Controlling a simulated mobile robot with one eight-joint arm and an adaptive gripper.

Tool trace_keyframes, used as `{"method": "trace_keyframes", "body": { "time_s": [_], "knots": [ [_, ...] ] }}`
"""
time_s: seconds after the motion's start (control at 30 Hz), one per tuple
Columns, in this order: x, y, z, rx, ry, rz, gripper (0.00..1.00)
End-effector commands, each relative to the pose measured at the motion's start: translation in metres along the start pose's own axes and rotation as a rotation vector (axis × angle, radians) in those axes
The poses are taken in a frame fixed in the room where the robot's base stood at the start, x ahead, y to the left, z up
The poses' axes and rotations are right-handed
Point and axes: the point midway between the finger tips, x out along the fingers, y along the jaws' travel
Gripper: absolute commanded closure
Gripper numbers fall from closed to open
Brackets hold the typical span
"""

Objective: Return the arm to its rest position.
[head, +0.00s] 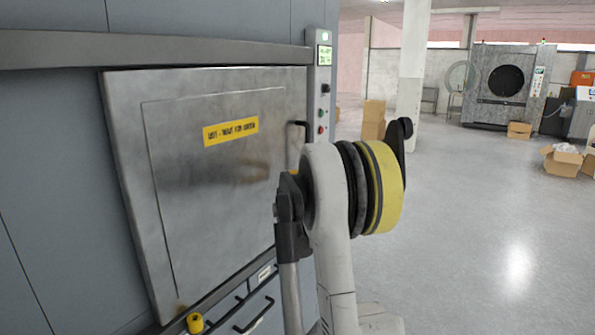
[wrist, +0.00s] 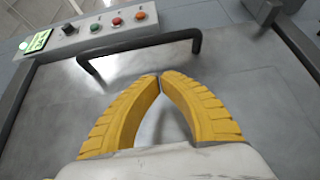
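My arm (head: 328,210) stands raised in front of the washer in the head view, with a yellow band around its upper joint. My gripper (wrist: 160,77) shows in the wrist view as two curved yellow fingers whose tips meet. Nothing is seen held between them. The fingers face the grey metal washer door (wrist: 258,95), with the dark bar handle (wrist: 140,42) beyond their tips. I cannot tell how far the tips are from the door. In the head view the gripper cannot be made out, and the arm covers part of the door's right side.
The washer door (head: 215,175) with a yellow label fills the left; I cannot tell if it is fully closed. A control panel (head: 324,85) is at its right edge. Cardboard boxes (head: 374,118) and another machine (head: 500,85) stand far back. The floor (head: 480,220) at right is clear.

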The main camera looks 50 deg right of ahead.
Motion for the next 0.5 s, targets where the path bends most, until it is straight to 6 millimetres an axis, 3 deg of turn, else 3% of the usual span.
{"method": "trace_keyframes", "body": {
  "time_s": [0.2, 0.5],
  "knots": [
    [-0.039, 0.001, 0.0, 0.0, 0.0, 0.0, 1.0],
    [-0.051, 0.0, 0.0, 0.0, 0.0, 0.0, 1.0]
  ]
}}
